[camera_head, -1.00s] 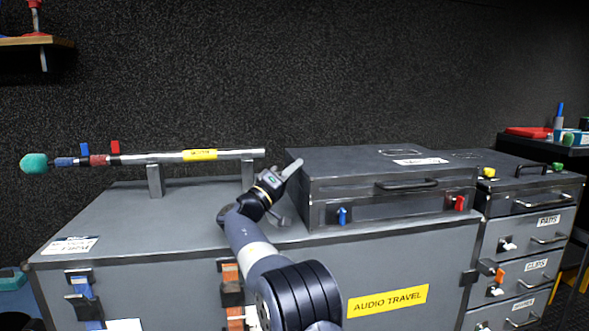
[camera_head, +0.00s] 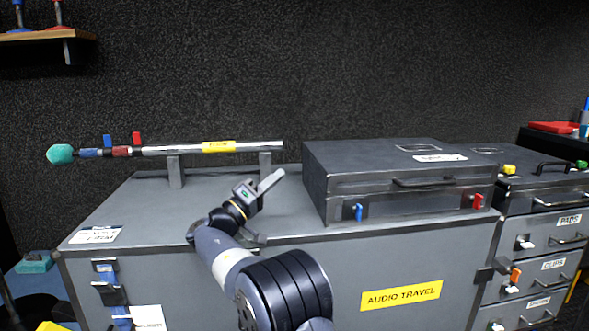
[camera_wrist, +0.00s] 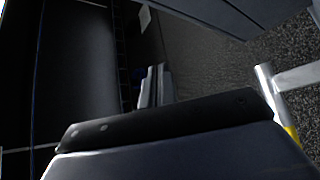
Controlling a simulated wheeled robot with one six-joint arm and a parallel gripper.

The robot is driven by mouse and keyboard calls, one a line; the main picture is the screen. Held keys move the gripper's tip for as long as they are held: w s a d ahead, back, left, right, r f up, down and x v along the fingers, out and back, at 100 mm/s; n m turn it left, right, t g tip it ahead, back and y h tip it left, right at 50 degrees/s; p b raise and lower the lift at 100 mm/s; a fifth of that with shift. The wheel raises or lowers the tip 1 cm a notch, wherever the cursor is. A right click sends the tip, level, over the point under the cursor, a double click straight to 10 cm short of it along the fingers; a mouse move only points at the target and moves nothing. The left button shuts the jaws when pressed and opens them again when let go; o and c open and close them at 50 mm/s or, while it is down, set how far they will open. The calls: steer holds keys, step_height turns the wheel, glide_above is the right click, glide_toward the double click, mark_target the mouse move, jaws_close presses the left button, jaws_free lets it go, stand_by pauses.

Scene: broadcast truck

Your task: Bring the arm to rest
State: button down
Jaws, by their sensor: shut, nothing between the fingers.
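My arm rises from the bottom of the head view and is bent, with my gripper (camera_head: 272,181) over the top of the grey chest (camera_head: 130,205). The gripper is shut and empty, its fingers pointing up and to the right. It is left of the dark case (camera_head: 385,165) and in front of the silver boom pole (camera_head: 245,146). I see no contact with either, though the exact gap is hard to judge. In the wrist view a dark part of my gripper fills the lower middle, and the pole's silver end shows at the right.
The boom pole lies on two upright supports, with a teal tip (camera_head: 60,154) at its left end. A drawer unit (camera_head: 540,255) stands at the right. A wooden shelf (camera_head: 40,35) is at the upper left. The left part of the chest top is mostly clear.

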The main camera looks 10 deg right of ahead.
steer(key=shift+s+a, duration=0.35)
steer(key=shift+a, duration=0.3)
steer(key=shift+s+a, duration=0.3)
steer(key=shift+a, duration=0.3)
steer(key=shift+d+r, duration=0.1)
steer(key=shift+d, duration=0.05)
steer(key=w+d+b, duration=0.3)
steer(key=w+d, duration=0.3)
steer(key=d, duration=0.6)
steer(key=shift+r, duration=0.15)
